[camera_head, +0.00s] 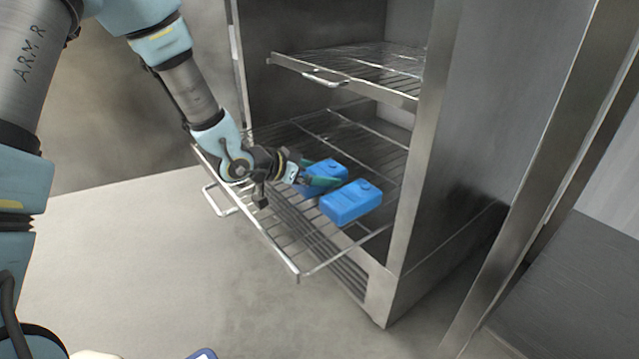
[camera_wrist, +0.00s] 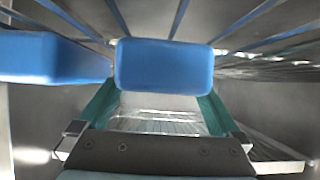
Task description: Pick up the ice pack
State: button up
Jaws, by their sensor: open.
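Two blue ice packs lie side by side on the pulled-out lower wire rack. The farther ice pack (camera_head: 333,167) is at my gripper (camera_head: 317,179), whose teal fingers reach along its sides and hide part of it. In the wrist view this ice pack (camera_wrist: 165,66) is centred between and just beyond the open fingers of my gripper (camera_wrist: 160,95). I cannot tell whether either finger touches it. The nearer ice pack (camera_head: 350,204) lies just beside the fingers; it also shows at the left of the wrist view (camera_wrist: 50,57).
The lower wire rack (camera_head: 330,256) sticks out of a steel cabinet (camera_head: 413,160). An upper wire rack (camera_head: 375,86) hangs above it. The cabinet's right wall stands close to the packs. Open floor (camera_head: 150,260) lies to the left.

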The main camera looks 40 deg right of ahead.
jog(key=shift+d, duration=0.1)
jog(key=c, duration=1.5)
